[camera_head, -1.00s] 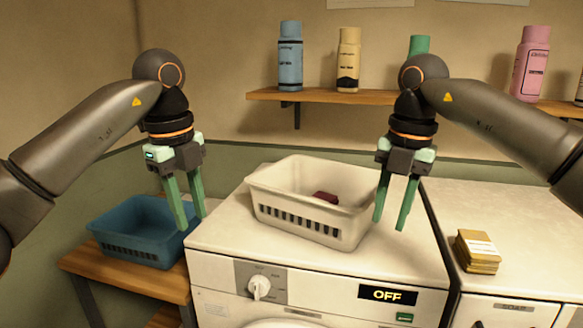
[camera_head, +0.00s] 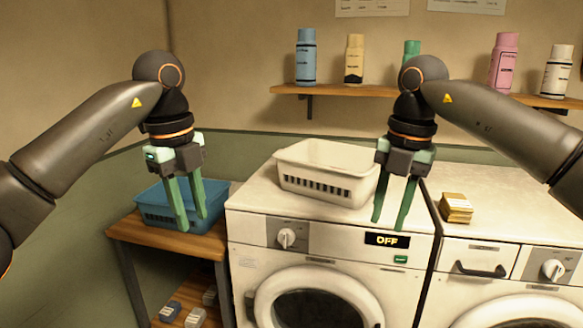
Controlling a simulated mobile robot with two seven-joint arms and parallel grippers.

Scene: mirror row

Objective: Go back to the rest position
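My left gripper (camera_head: 192,207) hangs with its green fingers pointing down and apart, with nothing between them. In the picture it overlaps the blue basket (camera_head: 155,213) on the wooden side table. My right gripper (camera_head: 391,207) also hangs fingers down, open and empty, in front of the right part of the washing machine top. Its fingers overlap the right end of the white basket (camera_head: 318,187). That basket stands upright on the washer, and the inside of its bottom is hidden by its front wall.
The washing machine (camera_head: 262,262) has a display reading OFF. A second machine (camera_head: 525,215) stands to its right with a yellowish stack (camera_head: 456,208) on top. Bottles stand on a wall shelf (camera_head: 350,92). Small boxes lie on the lower shelf of the wooden table (camera_head: 128,228).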

